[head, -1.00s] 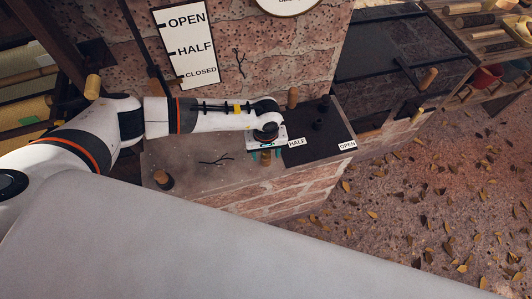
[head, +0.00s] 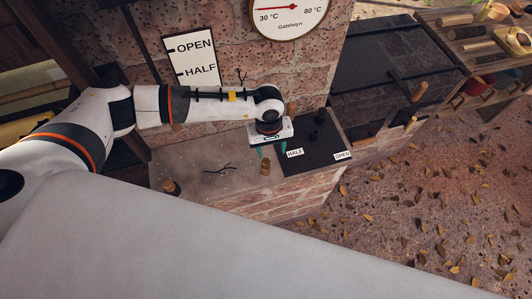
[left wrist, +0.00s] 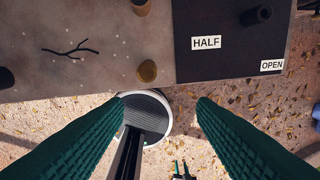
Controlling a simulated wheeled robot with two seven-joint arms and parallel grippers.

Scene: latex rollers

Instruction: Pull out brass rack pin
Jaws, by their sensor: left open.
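A brass-coloured round pin (head: 266,167) stands on the ledge beside the left edge of the dark board, next to the HALF label. It also shows in the left wrist view (left wrist: 147,71). I cannot tell for sure that it is the rack pin. My left gripper (head: 271,150) is above the ledge, just beyond the pin in the head view. Its teal fingers are apart and nothing is between them. In the left wrist view the fingertips (left wrist: 162,102) lie below the pin, with a gap to it.
The stone ledge (head: 215,160) carries a dark board (head: 320,150) with HALF and OPEN labels and black knobs. A brown knob (head: 172,187) stands at the ledge's left. A brick wall with a sign (head: 190,58) and gauge (head: 290,12) rises behind. Leaf-strewn ground lies right.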

